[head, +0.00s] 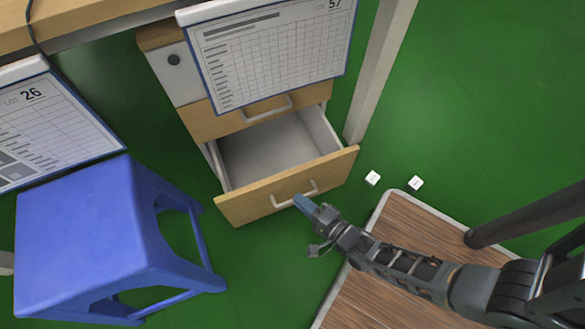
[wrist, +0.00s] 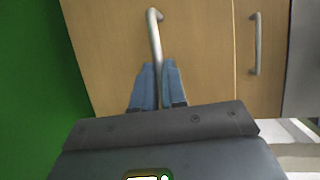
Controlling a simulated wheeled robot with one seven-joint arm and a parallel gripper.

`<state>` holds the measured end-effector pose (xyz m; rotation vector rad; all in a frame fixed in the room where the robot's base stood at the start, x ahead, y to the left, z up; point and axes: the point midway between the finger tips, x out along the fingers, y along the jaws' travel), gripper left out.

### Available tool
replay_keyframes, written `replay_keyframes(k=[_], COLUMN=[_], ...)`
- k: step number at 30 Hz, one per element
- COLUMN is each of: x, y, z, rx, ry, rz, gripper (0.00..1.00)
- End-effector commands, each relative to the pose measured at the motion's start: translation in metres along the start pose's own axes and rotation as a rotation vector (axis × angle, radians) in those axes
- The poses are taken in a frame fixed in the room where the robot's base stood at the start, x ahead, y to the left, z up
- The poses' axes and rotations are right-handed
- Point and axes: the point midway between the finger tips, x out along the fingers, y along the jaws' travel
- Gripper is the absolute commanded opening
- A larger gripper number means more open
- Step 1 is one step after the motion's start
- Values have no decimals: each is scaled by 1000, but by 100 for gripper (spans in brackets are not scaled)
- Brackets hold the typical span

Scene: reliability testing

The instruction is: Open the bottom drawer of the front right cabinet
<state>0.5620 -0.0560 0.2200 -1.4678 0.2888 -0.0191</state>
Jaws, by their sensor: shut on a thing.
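The cabinet (head: 172,77) stands under the table in the head view. Its bottom drawer (head: 245,205) is pulled out and its empty grey interior shows. My gripper (head: 302,202) is at the bottom drawer's handle (head: 283,203). In the wrist view, my gripper's blue fingers (wrist: 158,85) are closed around the lower part of the handle bar (wrist: 154,40), in front of the wooden drawer face (wrist: 110,40). The drawer above (head: 225,122) is shut, and its handle (wrist: 256,45) shows at the right of the wrist view.
A blue stool (head: 80,230) stands left of the open drawer. A printed sheet (head: 265,50) hangs over the upper cabinet front. Two small white cubes (head: 373,178) lie on the green floor (head: 480,110) right of the drawer. A table leg (head: 380,75) stands close to the cabinet.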

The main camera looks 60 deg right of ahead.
Motion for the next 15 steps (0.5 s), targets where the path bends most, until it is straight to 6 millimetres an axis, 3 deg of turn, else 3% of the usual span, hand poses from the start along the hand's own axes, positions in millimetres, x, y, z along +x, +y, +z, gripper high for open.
replay_keyframes(k=[1,6,15], x=[-17,-60,-104], y=[6,16,24], z=[6,24,42], rx=[1,1,0], ry=[1,0,1], rz=[6,5,2], gripper=[0,0,0])
